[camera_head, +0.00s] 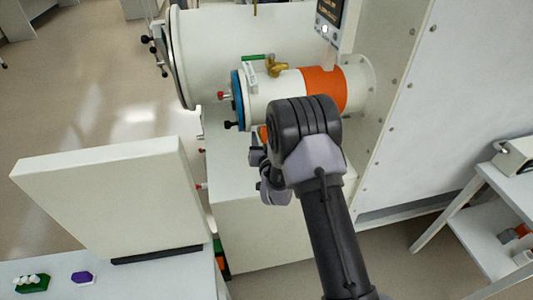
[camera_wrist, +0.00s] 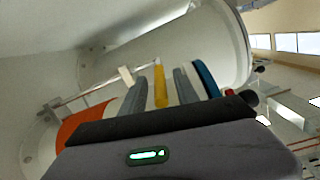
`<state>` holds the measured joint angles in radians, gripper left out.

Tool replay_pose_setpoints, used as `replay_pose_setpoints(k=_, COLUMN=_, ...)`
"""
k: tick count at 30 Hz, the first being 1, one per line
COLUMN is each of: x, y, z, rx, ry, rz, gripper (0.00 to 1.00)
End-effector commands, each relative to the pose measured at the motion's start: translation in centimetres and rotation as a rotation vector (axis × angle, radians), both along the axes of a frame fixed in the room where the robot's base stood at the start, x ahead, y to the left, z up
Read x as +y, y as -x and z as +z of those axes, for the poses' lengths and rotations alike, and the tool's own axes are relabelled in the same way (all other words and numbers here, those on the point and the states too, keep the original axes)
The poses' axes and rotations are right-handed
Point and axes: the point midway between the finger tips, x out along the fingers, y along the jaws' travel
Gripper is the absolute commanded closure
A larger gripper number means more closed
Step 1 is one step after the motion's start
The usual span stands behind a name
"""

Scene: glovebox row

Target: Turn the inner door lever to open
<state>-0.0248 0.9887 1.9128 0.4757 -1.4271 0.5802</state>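A yellow lever (camera_wrist: 160,86) shows in the wrist view, beside the end of a thin metal rod (camera_wrist: 92,93) along the small antechamber. I take it to be the inner door lever. My gripper (camera_wrist: 158,92) has its two grey fingers apart, one on each side of the lever. Gaps show on both sides, so it seems not to be clamped. In the head view the small white antechamber (camera_head: 273,86) has an orange band (camera_head: 325,86) and a blue ring (camera_head: 238,98). My arm stands in front of it there and hides the lever and fingertips.
A brass valve (camera_head: 278,66) with a green handle (camera_head: 252,57) sits on top of the small antechamber. A large chamber door (camera_head: 180,60) stands behind left. A white panel (camera_head: 105,200) is at left; a cart (camera_head: 485,210) stands right. Open floor lies far left.

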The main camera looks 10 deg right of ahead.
Motion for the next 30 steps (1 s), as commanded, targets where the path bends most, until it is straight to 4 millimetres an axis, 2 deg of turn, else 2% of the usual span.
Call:
replay_pose_setpoints(k=9, x=0.4, y=8.0, z=0.9, rx=0.002, ry=0.001, rz=0.0, gripper=0.63)
replay_pose_setpoints(k=15, x=0.5, y=12.0, z=1.4, rx=0.002, ry=0.0, rz=0.0, gripper=0.63)
replay_pose_setpoints(k=21, x=0.5, y=13.7, z=1.7, rx=0.0, ry=0.0, rz=0.0, gripper=0.63)
replay_pose_setpoints(k=30, x=0.5, y=13.7, z=1.7, rx=-0.002, ry=0.017, rz=-0.002, gripper=0.63)
